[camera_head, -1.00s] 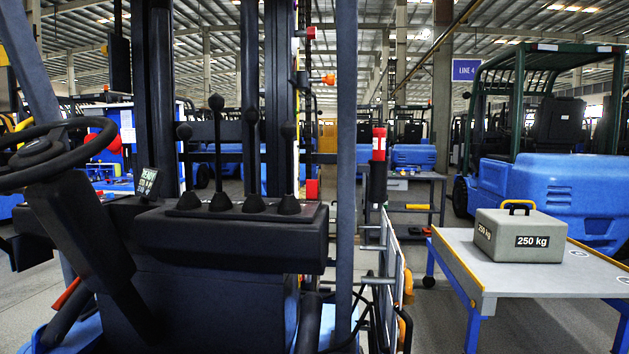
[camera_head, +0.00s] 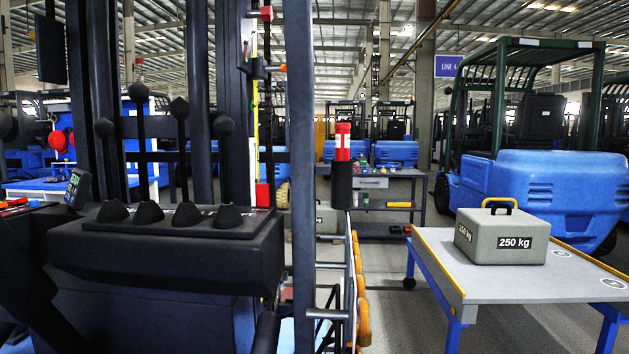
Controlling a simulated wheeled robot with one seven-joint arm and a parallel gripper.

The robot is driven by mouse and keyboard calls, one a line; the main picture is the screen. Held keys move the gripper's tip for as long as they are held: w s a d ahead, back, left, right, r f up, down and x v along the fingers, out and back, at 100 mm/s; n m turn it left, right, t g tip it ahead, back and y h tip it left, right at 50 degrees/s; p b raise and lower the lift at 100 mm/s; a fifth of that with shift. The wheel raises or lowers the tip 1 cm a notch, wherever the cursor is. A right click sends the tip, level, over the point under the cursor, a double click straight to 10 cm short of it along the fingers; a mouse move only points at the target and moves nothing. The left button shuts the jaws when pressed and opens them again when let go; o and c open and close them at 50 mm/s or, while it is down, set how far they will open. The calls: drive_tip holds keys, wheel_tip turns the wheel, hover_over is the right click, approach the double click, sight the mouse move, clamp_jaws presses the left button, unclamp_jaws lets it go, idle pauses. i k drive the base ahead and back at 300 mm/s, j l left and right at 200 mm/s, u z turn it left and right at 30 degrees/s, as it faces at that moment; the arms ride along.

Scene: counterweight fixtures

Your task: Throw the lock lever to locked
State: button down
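I cannot pick out a lock lever with certainty. Several upright black levers with round knobs (camera_head: 181,150) rise from rubber boots on a dark forklift console (camera_head: 170,245) at the left. A white-banded red cylinder (camera_head: 343,141) sits atop a black holder (camera_head: 341,185) beside the grey upright post. My gripper and arm are not in view.
A grey 250 kg block (camera_head: 500,237) with a yellow handle stands on a blue-legged table (camera_head: 510,282) at the right. A workbench (camera_head: 390,180) with small items is behind. Orange-edged racking (camera_head: 360,290) stands by the post. Grey floor lies between it and the table.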

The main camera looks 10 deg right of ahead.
sight(262, 190)
drive_tip(key=i+l+z, duration=0.35)
drive_tip(key=i, duration=0.15)
drive_tip(key=i+l+z, duration=0.3)
drive_tip(key=i, duration=0.2)
drive_tip(key=i+z, duration=0.35)
drive_tip(key=i, duration=0.15)
drive_tip(key=i+u, duration=0.3)
drive_tip(key=i+l+u, duration=0.3)
drive_tip(key=i, duration=0.15)
drive_tip(key=i+l+u, duration=0.1)
drive_tip(key=i+u, duration=0.2)
drive_tip(key=i+l+u, duration=0.25)
drive_tip(key=u, duration=0.15)
drive_tip(key=i+l+u, duration=0.45)
drive_tip(key=l+u, duration=0.3)
drive_tip(key=i+l+u, duration=0.15)
drive_tip(key=l+u, duration=0.2)
